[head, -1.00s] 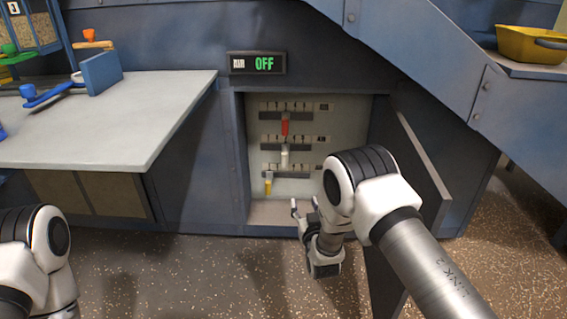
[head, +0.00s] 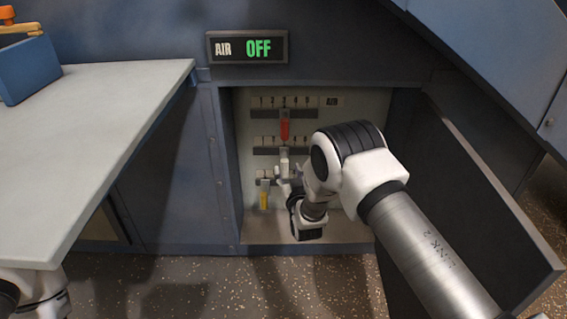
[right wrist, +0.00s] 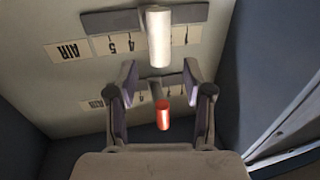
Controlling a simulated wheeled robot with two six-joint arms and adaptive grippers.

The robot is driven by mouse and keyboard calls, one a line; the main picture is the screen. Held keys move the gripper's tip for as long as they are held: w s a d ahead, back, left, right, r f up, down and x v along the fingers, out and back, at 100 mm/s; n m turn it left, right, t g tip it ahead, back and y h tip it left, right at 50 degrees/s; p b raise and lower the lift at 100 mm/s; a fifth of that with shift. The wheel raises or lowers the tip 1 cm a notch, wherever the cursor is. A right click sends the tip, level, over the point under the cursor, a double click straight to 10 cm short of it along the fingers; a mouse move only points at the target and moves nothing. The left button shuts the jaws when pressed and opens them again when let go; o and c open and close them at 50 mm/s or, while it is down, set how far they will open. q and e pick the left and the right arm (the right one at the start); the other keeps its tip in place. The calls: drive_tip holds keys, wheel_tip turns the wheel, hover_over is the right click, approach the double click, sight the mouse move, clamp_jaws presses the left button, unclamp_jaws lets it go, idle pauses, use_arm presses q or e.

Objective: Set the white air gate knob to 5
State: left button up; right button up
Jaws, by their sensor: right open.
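The white air gate knob (head: 284,163) sits on the middle row of the panel inside the open cabinet. It also shows large at the top centre of the right wrist view (right wrist: 158,38), below a dark bar with upside-down labels including 4, 5 and 1. My right gripper (head: 288,178) is open and empty close to the knob in the head view. In the right wrist view its fingers (right wrist: 160,72) spread either side of the knob's near end, without visible contact. My left gripper is out of view.
A red knob (head: 285,130) is on the upper row and a yellow knob (head: 264,196) on the lower row. The display (head: 247,47) above reads AIR OFF. The open cabinet door (head: 490,190) stands right of my arm. A grey worktop (head: 100,120) is at left.

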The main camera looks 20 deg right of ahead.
sight(286, 166)
drive_tip(key=w, duration=0.1)
drive_tip(key=w+b, duration=0.1)
drive_tip(key=w, duration=0.2)
drive_tip(key=shift+w+d+f+b, duration=0.2)
drive_tip(key=shift+w+f+b, duration=0.1)
drive_tip(key=shift+b, duration=0.1)
drive_tip(key=shift+w+r, duration=0.15)
drive_tip(key=shift+w, duration=0.1)
clamp_jaws()
use_arm(q)
drive_tip(key=p, duration=0.3)
use_arm(e)
drive_tip(key=s+d, duration=0.2)
drive_tip(key=d, duration=0.5)
drive_tip(key=shift+s, duration=0.1)
